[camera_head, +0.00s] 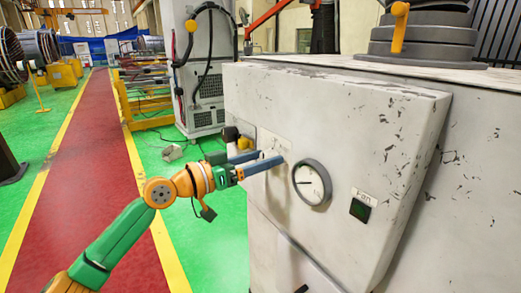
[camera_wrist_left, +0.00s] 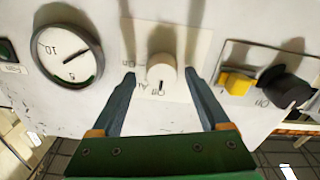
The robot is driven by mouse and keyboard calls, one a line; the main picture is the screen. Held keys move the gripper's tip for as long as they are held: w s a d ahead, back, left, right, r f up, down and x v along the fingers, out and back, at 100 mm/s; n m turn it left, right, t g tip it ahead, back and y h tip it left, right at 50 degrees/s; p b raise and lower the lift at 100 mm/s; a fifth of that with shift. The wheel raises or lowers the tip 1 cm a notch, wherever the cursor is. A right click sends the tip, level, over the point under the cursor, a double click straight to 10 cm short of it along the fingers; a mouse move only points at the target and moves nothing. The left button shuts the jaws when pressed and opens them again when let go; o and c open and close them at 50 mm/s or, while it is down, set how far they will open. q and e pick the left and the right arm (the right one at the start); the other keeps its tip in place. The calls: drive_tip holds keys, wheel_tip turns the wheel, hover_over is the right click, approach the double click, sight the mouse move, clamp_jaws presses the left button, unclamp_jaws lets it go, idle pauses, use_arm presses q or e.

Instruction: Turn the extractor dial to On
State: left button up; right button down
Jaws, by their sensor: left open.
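The extractor dial (camera_wrist_left: 162,72) is a round cream knob on a pale plate (camera_wrist_left: 150,113). In the left wrist view it lies between the two fingertips of my left gripper (camera_wrist_left: 160,74), which is open with a visible gap on each side. Small lettering, upside down here, sits around the knob; a small dark mark shows on its edge near the word that looks like "Off". In the head view my left gripper (camera_head: 273,157) reaches the cabinet's front, and its fingers hide the knob there. My right gripper is not in view.
A round gauge (camera_head: 311,183) is right of the fingers, with a dark green button (camera_head: 360,210) beyond it. In the left wrist view a yellow switch (camera_wrist_left: 236,83) and a black knob (camera_wrist_left: 285,87) are right of the plate. The scratched cabinet (camera_head: 330,110) fills the right side.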

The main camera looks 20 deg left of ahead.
use_arm(q)
drive_tip(key=shift+w+d+f, duration=0.1)
drive_tip(key=shift+w+f, duration=0.1)
drive_tip(key=shift+w, duration=0.2)
drive_tip(key=shift+s, duration=0.15)
clamp_jaws()
drive_tip(key=m+b, duration=0.7)
drive_tip(key=m, duration=1)
drive_tip(key=shift+m+b, duration=0.4)
unclamp_jaws()
drive_tip(key=shift+s, duration=0.1)
